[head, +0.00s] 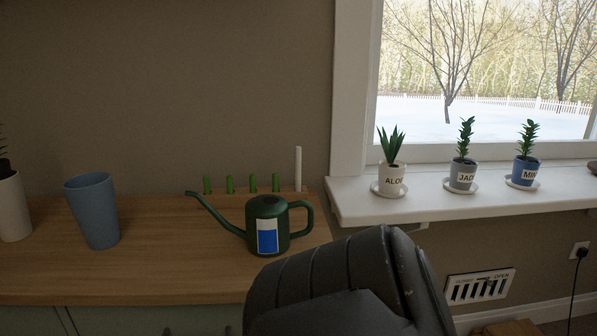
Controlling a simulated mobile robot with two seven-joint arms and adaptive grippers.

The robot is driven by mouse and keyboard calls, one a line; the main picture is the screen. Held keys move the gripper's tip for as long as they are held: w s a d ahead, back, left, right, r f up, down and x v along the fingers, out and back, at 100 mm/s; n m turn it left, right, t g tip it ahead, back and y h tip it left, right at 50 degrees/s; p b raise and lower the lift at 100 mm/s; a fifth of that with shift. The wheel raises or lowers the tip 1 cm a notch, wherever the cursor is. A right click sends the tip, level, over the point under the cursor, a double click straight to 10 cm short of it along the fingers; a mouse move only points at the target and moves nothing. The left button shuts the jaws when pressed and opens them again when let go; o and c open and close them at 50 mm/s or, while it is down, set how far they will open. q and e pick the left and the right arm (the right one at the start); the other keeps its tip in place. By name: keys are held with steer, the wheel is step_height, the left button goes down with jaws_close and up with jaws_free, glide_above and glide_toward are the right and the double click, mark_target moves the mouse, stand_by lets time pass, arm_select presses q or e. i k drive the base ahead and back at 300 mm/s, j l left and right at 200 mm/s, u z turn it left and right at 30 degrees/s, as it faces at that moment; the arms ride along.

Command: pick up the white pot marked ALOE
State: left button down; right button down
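The white pot marked ALOE (392,175) stands upright on the window sill, at the left of the row of pots. A spiky green plant grows in it, and it sits on a white saucer (375,188). Neither of my grippers shows in the head view. A large dark link of my arm fills the bottom middle, below and left of the pot, without covering it.
A grey pot marked JADE (462,185) and a blue pot (522,180) stand right of it on the sill (430,205). A green watering can (252,215) and blue cup (94,210) stand on the wooden counter (170,270).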

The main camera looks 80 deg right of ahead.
mark_target(391, 170)
steer(key=k+l+z, duration=0.1)
steer(key=z, duration=2.9)
steer(key=l+u, duration=0.1)
steer(key=l, duration=0.2)
steer(key=i, duration=0.05)
